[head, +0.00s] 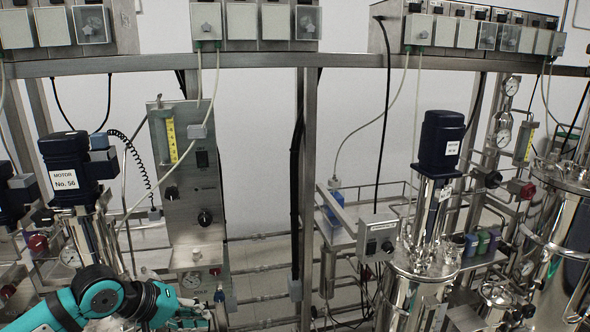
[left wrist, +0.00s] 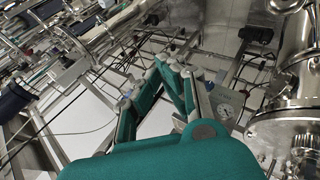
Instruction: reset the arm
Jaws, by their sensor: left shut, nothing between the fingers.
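My left arm is teal and comes in at the lower left of the head view. My left gripper (head: 200,318) is at the bottom edge there, below a steel control panel, and partly cut off by the frame. In the left wrist view the left gripper (left wrist: 160,68) shows its teal fingers meeting at the tips, with nothing between them. Steel frame bars and pipes lie beyond the fingertips. My right gripper is in neither view.
The control panel (head: 190,190) stands just above my left gripper. Motor No. 56 (head: 70,165) rises behind the arm. Another motor (head: 441,143) tops a steel vessel (head: 415,285) at right. A control box (head: 379,238) sits beside it. A steel post (head: 309,190) stands mid-view.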

